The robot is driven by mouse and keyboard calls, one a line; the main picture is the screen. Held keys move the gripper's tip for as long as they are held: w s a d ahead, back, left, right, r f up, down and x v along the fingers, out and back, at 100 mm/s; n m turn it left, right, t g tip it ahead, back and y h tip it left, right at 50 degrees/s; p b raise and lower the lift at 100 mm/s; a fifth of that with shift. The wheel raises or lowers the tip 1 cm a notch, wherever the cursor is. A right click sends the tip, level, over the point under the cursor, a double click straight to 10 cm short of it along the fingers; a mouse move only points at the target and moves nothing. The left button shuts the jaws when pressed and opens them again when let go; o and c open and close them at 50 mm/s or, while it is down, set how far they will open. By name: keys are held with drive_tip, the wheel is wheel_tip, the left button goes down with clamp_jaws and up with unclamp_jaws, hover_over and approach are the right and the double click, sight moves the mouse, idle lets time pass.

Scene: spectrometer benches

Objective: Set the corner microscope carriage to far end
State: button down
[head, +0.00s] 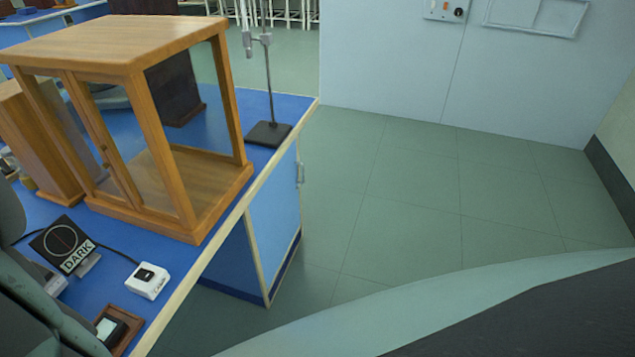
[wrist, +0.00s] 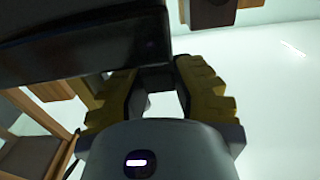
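I cannot make out the corner microscope or its carriage in either view. My gripper (wrist: 156,82) shows in the wrist view, its two yellow-padded fingers apart with a gap between them. I see nothing held in the gap. A large dark block fills the upper left of the wrist view, close to the fingers; I cannot tell what it is or whether it touches them. The gripper cannot be made out in the head view.
A blue bench (head: 205,252) at left carries a glass-sided wooden case (head: 150,55), a stand (head: 268,133), a DARK sign (head: 62,243), a white switch box (head: 148,281) and a small wooden-framed item (head: 118,328). Green floor (head: 400,190) right of it is clear up to the pale wall (head: 400,70).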

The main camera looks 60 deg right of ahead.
drive_tip(key=c, duration=1)
unclamp_jaws()
drive_tip(key=shift+w+d, duration=0.15)
drive_tip(key=shift+d, duration=0.15)
drive_tip(key=shift+a, duration=0.1)
drive_tip(key=v, duration=1.2)
